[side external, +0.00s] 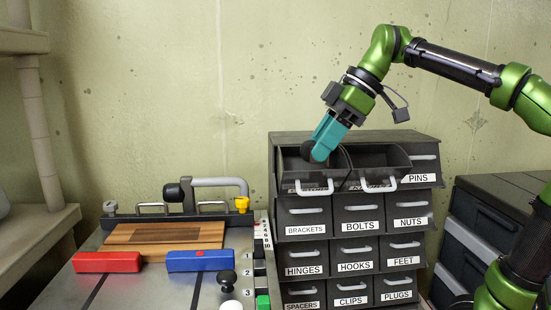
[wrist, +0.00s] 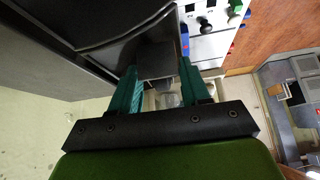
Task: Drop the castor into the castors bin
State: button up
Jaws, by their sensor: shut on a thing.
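My gripper (side external: 320,152) has teal fingers and is shut on the castor (side external: 308,149), a dark rounded piece at the fingertips. In the wrist view the castor (wrist: 156,60) shows as a dark grey block between the two fingers. The gripper points down and to the left, over the pulled-out top-left drawer (side external: 299,186) of the dark cabinet. The pulled-out top-middle drawer (side external: 377,158) is just right of it. The labels of both open drawers are mostly hidden by their handles, so I cannot read which one is for castors.
Shut, labelled drawers fill the cabinet below, with PINS (side external: 422,178) at the top right. A bench left of the cabinet holds a red block (side external: 107,262), a blue block (side external: 200,260) and a wooden board (side external: 150,236). Free air lies above the bench.

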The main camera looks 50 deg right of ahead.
jog(key=shift+f, duration=0.4)
jog(key=o, duration=1.2)
jog(key=shift+r, duration=0.15)
jog(key=shift+r, duration=0.3)
jog(key=v, duration=1.2)
jog(key=shift+a+r, duration=0.1)
jog(key=shift+r, duration=0.05)
